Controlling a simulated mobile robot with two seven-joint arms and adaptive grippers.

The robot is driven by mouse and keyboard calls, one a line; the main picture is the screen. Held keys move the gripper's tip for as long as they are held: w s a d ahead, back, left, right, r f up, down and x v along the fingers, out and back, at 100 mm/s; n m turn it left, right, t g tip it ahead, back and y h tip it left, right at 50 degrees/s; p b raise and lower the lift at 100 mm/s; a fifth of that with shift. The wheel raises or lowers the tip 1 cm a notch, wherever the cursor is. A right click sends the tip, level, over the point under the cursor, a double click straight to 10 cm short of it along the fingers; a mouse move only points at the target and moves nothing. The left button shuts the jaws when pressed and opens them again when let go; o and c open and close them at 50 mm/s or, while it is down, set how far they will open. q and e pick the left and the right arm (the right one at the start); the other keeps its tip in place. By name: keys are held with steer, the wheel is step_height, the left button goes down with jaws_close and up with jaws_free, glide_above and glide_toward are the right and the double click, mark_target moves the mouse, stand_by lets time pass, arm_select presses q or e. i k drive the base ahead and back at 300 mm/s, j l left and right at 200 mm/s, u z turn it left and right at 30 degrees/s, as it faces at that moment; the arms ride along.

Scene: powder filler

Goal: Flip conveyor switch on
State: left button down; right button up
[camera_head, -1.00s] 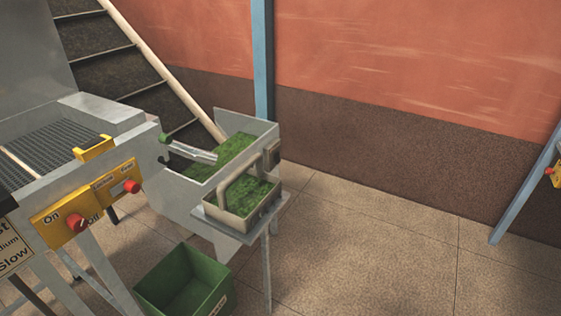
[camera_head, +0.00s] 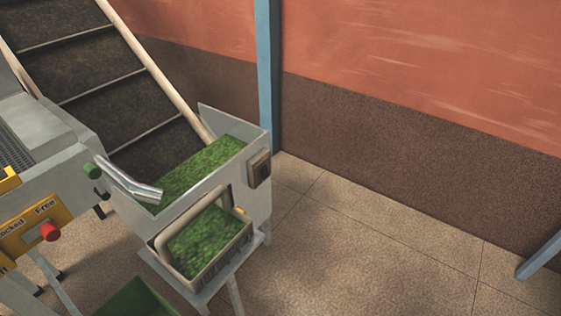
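The inclined conveyor (camera_head: 75,70) with dark cleated sections rises at the upper left, with a pale rail along its right edge. Its lower end meets a grey metal hopper (camera_head: 235,192) full of green powder (camera_head: 205,168). A small dark switch box (camera_head: 258,168) is fixed to the hopper's right outer face. Its setting is too small to tell. Neither of my grippers is in view.
A tray (camera_head: 205,285) with a loop handle and green powder sits on a stand before the hopper. A yellow panel has a red knob (camera_head: 50,231). A green bin (camera_head: 137,298) is at the bottom. Floor (camera_head: 370,250) to the right is clear.

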mark_target(265, 174)
steer(key=i+l+u, duration=0.15)
steer(key=i+l, duration=0.85)
steer(key=i, duration=0.05)
